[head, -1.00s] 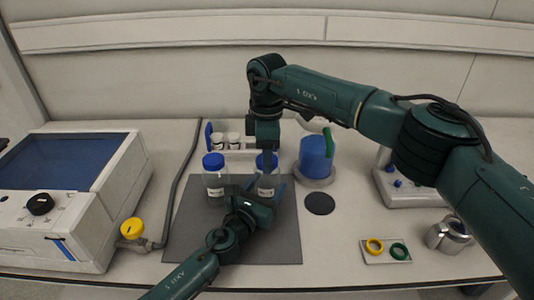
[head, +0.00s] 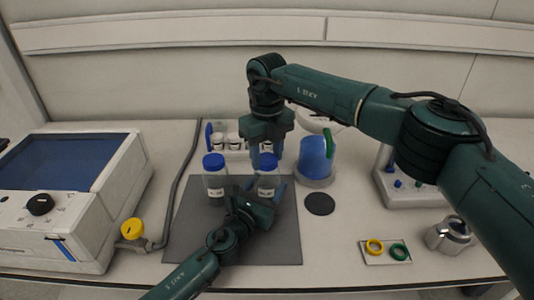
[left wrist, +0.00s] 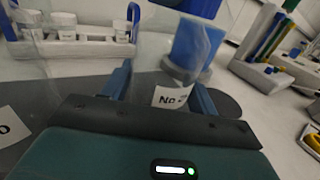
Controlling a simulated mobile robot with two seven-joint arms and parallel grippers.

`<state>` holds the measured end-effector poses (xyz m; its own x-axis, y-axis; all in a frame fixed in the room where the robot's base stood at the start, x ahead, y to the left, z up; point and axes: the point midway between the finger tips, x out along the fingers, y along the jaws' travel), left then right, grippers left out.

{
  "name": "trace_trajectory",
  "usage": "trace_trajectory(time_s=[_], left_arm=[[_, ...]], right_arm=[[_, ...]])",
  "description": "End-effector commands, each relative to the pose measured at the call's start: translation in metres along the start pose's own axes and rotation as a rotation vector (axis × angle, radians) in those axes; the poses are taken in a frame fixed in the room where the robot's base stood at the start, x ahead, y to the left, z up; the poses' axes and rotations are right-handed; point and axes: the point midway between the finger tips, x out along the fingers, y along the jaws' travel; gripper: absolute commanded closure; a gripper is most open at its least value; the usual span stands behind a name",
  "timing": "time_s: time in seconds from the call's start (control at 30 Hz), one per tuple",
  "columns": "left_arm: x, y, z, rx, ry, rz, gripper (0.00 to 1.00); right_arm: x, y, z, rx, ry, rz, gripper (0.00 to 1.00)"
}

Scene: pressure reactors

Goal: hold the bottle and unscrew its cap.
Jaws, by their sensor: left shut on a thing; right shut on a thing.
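Two clear bottles with blue caps stand on the dark grey mat (head: 240,245). My left gripper (head: 270,190) is shut around the body of the right bottle (head: 268,183), low down. In the left wrist view this bottle (left wrist: 168,75) stands between the fingers, with part of its label showing. My right gripper (head: 267,150) points down from above and is shut on the blue cap (head: 267,161) of that bottle. The cap still sits at the bottle's top; I cannot tell how loose it is. The other bottle (head: 215,180) stands upright to the left, untouched.
A rack with white-capped jars (head: 233,141) stands behind the bottles. A blue vessel (head: 316,158) and a black disc (head: 320,204) are to the right. A large instrument (head: 70,200) fills the left. A small tray with yellow and green rings (head: 385,260) lies front right.

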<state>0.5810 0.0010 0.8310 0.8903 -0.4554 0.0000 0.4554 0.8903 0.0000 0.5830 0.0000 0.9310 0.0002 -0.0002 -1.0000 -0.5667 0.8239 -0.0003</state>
Motion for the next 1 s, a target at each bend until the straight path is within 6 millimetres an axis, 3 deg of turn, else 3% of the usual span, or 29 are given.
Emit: trace_trajectory(time_s=[1.0], left_arm=[[0.0001, 0.0000, -0.0001, -0.001, 0.000, 0.000, 1.00]], right_arm=[[-0.0017, 0.0004, -0.0006, -2.283, 0.000, 0.001, 0.82]])
